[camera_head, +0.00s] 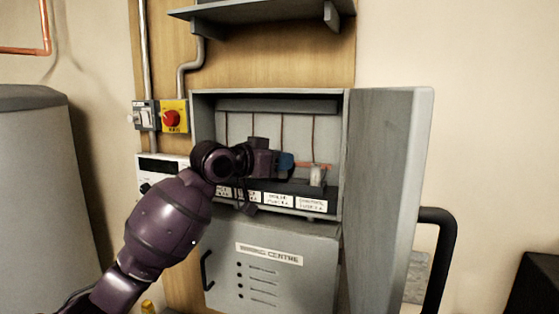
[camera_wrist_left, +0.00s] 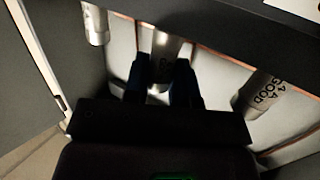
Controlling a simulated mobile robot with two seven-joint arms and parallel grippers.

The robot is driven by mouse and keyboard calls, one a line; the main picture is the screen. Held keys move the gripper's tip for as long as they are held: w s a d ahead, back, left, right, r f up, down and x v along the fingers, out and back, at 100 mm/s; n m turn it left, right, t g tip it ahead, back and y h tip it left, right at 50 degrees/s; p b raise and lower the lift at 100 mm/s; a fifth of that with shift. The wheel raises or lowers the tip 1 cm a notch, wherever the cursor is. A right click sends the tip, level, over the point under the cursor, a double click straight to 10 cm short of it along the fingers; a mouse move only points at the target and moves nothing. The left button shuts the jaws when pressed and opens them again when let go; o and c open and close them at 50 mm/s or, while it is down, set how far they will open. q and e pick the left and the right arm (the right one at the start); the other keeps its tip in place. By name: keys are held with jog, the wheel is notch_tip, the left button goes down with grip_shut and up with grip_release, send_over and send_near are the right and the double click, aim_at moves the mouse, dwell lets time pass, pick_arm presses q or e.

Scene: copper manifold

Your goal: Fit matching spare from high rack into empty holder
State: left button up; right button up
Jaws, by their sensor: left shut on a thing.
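My left gripper (camera_head: 286,162) is inside the open grey cabinet (camera_head: 342,150), in front of the holder row. Its dark fingers (camera_wrist_left: 163,82) are shut on a silver cartridge (camera_wrist_left: 165,48) in the left wrist view. The cartridge is mostly hidden in the head view. I cannot tell whether it is seated in a holder. One pale cartridge (camera_head: 317,176) stands upright at the right end of the row. My right gripper is not in view.
A grey shelf (camera_head: 262,24) is high above the cabinet; its top is hidden. The open cabinet door (camera_head: 388,190) stands close on the right. A red knob on a yellow box (camera_head: 172,117) is at the left. White labels (camera_head: 312,205) line the front below the holders.

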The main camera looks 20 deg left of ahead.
pick_arm(q)
jog(key=shift+f+b, duration=0.35)
jog(key=shift+f, duration=0.7)
jog(key=o, duration=1)
jog(key=b+v, duration=0.2)
jog(key=v, duration=0.9)
jog(key=shift+w+d+f, duration=0.1)
